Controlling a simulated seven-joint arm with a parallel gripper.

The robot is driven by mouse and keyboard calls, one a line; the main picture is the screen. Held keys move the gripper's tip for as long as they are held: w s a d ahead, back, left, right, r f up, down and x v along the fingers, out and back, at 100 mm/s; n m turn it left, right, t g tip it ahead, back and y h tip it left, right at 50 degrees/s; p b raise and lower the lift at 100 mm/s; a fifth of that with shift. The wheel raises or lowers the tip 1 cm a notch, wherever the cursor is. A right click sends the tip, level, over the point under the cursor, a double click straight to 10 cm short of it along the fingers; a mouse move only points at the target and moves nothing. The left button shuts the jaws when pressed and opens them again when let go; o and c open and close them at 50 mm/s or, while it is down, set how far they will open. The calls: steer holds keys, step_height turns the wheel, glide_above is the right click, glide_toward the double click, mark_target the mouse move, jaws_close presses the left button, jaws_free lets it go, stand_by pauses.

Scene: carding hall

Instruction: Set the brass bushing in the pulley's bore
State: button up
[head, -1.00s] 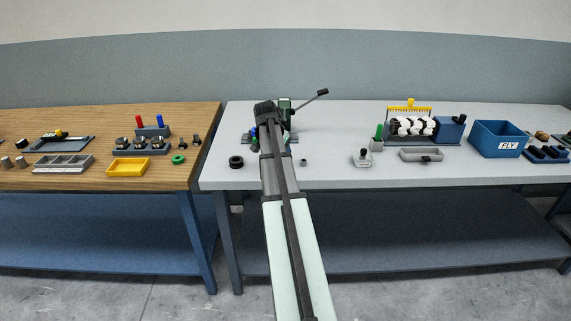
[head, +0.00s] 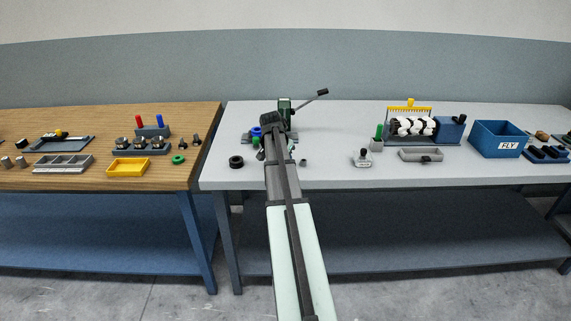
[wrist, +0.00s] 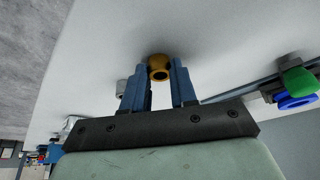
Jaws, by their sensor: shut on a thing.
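My gripper (wrist: 157,76) has two blue fingers and is shut on the brass bushing (wrist: 159,66), a short golden ring with a dark hole, held at the fingertips. The light bench top lies behind it in the wrist view. In the head view my arm hides the bushing and most of the gripper. A black ring-shaped piece (head: 236,162), which may be the pulley, lies flat on the grey bench left of my arm. I cannot make out its bore clearly.
A green press-like device (head: 285,106) with a long lever stands behind my arm. A blue ring (head: 256,132) is beside it; it also shows in the wrist view (wrist: 297,102). A small grey piece (head: 303,162) lies right of my arm.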

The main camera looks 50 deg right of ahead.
jaws_close()
step_height(320, 180, up, 9)
steer(key=shift+f, duration=0.2)
steer(key=w+d+r, duration=0.1)
steer(key=w+d, duration=0.2)
steer(key=w, duration=0.8)
steer(key=w+d+r, duration=0.2)
steer(key=w+d, duration=0.1)
steer(key=w, duration=0.9)
steer(key=shift+r, duration=0.2)
